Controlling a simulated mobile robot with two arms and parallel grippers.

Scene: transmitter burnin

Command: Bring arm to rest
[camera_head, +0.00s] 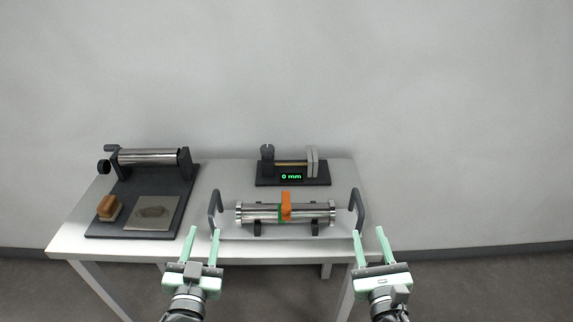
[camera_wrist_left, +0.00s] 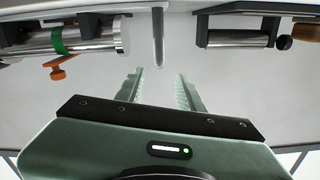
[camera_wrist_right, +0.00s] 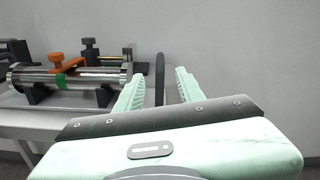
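My left gripper (camera_head: 204,248) is open and empty, in front of the table's front edge in the head view. Its parted fingers also show in the left wrist view (camera_wrist_left: 160,90), below the left handle (camera_wrist_left: 158,38). My right gripper (camera_head: 371,246) is open and empty near the table's front right corner. In the right wrist view its fingers (camera_wrist_right: 156,90) are apart, with the right handle (camera_wrist_right: 160,78) seen between them; I cannot tell that they touch it. The tray (camera_head: 230,232) holds a metal cylinder (camera_head: 262,213) with a green band and an orange lever (camera_head: 286,205).
The white table (camera_head: 226,178) stands against a grey wall. At left a dark board (camera_head: 180,190) bears a roller (camera_head: 150,157), a wooden block (camera_head: 108,208) and a stained plate (camera_head: 155,213). Free space lies right of the table.

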